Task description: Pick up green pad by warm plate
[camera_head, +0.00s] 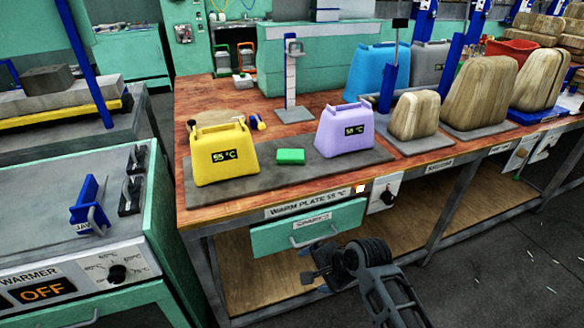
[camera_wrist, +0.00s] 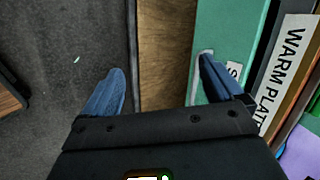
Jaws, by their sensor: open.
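The green pad (camera_head: 290,156) is a small flat block. The bench edge carries the label "WARM PLATE 55 °C". My gripper (camera_head: 318,270) is in front of the bench, below the top and near the green drawer. In the wrist view my gripper (camera_wrist: 166,85) is open and empty, its blue fingers wide apart. The pad is not in the wrist view.
The green drawer (camera_head: 305,228) with a handle is under the plate. A thin stand (camera_head: 292,85) rises behind the pad. Wooden blocks (camera_head: 414,116) stand on plates to the right. A warmer unit reading OFF (camera_head: 42,291) stands at left. Open floor (camera_head: 490,260) lies at right.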

